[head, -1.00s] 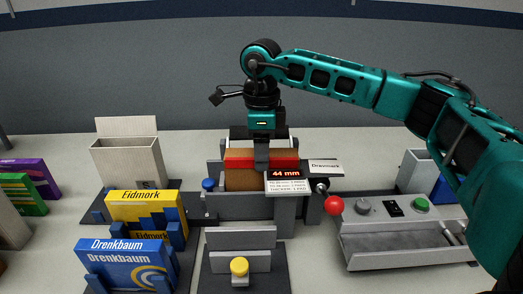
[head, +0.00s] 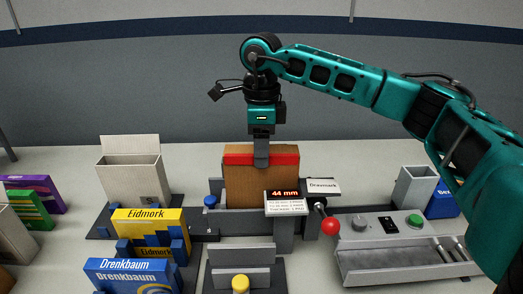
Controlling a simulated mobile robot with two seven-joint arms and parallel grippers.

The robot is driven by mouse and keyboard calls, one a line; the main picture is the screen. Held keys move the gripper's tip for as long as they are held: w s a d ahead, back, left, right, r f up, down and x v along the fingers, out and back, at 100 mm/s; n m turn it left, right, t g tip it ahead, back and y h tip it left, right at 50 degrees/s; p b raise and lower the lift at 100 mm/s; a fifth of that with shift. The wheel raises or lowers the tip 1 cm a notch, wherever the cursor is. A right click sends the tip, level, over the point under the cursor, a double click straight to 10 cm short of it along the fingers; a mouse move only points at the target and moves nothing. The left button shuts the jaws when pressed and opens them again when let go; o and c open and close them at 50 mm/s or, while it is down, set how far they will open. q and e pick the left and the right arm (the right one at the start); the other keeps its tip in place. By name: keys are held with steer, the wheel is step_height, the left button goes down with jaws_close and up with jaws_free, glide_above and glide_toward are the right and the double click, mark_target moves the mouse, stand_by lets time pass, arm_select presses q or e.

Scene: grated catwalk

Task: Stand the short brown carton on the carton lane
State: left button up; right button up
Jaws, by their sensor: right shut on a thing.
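A brown carton (head: 246,183) with a red band near its top is upright at the grey fixture in the middle of the head view. My right gripper (head: 261,155) points down from above and is shut on the carton's upper edge. The carton's lower end is partly hidden behind the fixture's front wall and the display. No place is clearly marked as the carton lane, so I cannot tell which it is. My left gripper is not in view.
A display (head: 285,194) reading 44 mm and a red-knobbed lever (head: 330,226) are right of the carton. Yellow (head: 150,225) and blue (head: 130,276) boxes stand in blue holders at left, before an open pale box (head: 133,178). A grey tray (head: 405,265) lies front right.

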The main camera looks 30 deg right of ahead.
steer(key=shift+r, duration=3.6)
steer(key=shift+f, duration=1.25)
steer(key=shift+r, duration=0.1)
